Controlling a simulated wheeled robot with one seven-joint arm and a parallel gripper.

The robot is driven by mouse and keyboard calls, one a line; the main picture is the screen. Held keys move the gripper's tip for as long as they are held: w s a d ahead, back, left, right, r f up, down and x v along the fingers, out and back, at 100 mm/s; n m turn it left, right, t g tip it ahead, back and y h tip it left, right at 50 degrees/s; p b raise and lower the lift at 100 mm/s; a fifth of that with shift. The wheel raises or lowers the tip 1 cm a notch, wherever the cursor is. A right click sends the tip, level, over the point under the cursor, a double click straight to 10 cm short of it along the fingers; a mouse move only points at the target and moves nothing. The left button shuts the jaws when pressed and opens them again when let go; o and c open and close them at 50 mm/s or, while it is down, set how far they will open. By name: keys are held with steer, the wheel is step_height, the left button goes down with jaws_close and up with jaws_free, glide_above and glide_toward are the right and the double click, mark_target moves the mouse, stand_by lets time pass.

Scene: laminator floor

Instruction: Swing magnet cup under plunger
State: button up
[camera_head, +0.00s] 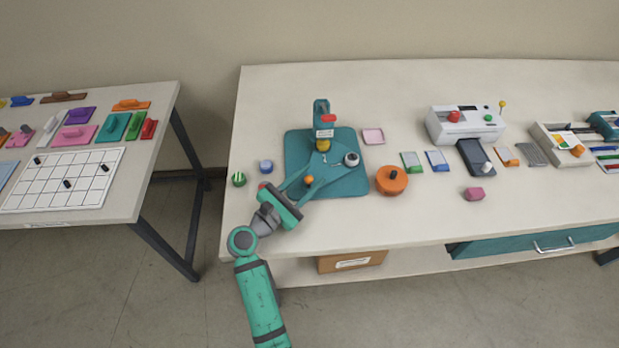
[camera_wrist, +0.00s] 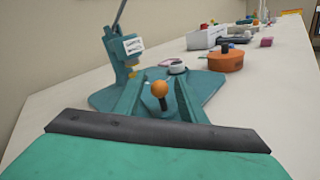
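A teal press stands on a teal base plate (camera_head: 350,184), with an upright column (camera_head: 321,108), a white label and a yellow plunger part (camera_head: 323,144). A round grey-white cup with a dark centre, seemingly the magnet cup (camera_head: 352,159), sits right of the plunger, not under it; it also shows in the wrist view (camera_wrist: 177,67). An orange ball knob (camera_head: 309,180) on a dark stem stands low over the plate. My gripper (camera_head: 313,174) is open, its teal fingers reaching over the plate on either side of the knob (camera_wrist: 160,88). Gaps show beside the knob; contact is not visible.
An orange round container (camera_head: 391,180) stands right of the plate. A green striped ball (camera_head: 239,179) and a blue piece (camera_head: 266,166) lie left. A pink tray (camera_head: 373,136) lies behind, a pink block (camera_head: 474,194) farther right. The front table edge is mostly clear.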

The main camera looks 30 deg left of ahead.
steer(key=shift+w, duration=0.15)
steer(key=shift+c, duration=0.7)
jaws_close()
